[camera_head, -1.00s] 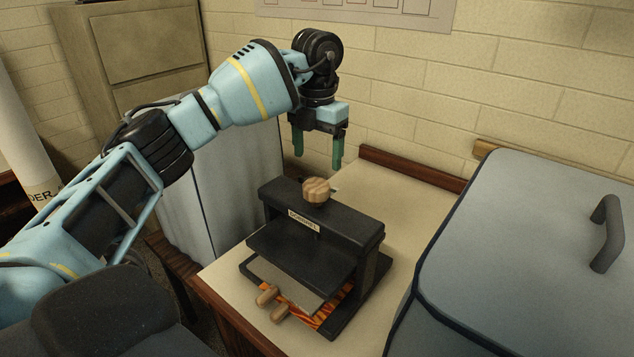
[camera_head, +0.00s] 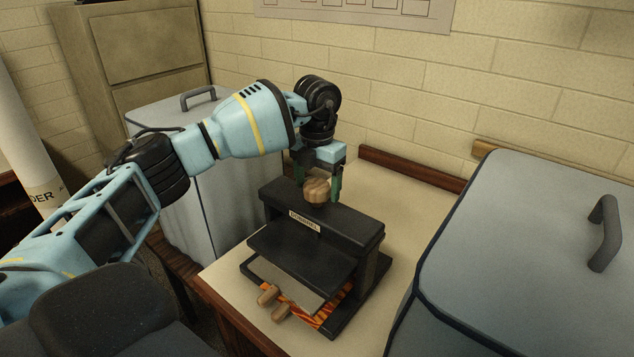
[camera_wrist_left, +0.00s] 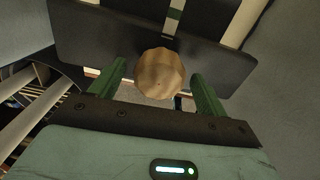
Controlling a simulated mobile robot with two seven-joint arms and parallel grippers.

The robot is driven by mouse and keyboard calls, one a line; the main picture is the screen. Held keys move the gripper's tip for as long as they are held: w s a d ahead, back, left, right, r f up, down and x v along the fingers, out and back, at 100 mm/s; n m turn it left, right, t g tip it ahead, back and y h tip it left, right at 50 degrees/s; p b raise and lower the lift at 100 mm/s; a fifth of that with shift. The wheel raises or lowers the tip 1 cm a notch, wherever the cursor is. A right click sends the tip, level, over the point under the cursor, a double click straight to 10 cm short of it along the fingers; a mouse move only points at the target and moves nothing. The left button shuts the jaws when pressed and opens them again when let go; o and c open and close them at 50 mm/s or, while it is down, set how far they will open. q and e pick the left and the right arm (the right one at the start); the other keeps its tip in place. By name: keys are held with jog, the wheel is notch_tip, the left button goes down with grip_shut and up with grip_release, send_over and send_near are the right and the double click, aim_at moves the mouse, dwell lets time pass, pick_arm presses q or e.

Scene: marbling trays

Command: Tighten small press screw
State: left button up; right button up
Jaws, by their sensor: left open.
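The small press (camera_head: 345,226) is a black frame on the table, with a wooden screw knob (camera_head: 316,190) on top of its crossbar. Below the crossbar is a black plate (camera_head: 300,252), with a grey sheet and an orange patterned piece (camera_head: 334,312) under it. My left gripper (camera_head: 318,192) points down over the press, its green fingers open on either side of the knob. In the left wrist view the knob (camera_wrist_left: 160,74) sits between the two spread fingers, with gaps on both sides. My right gripper is not in view.
A large grey-blue lidded box (camera_head: 530,250) stands close on the right. Another grey lidded bin (camera_head: 185,120) stands behind my left arm. Bare table (camera_head: 405,205) lies behind the press.

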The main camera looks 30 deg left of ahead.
pick_arm(q)
jog(key=c, duration=1)
jog(key=shift+m, duration=0.4)
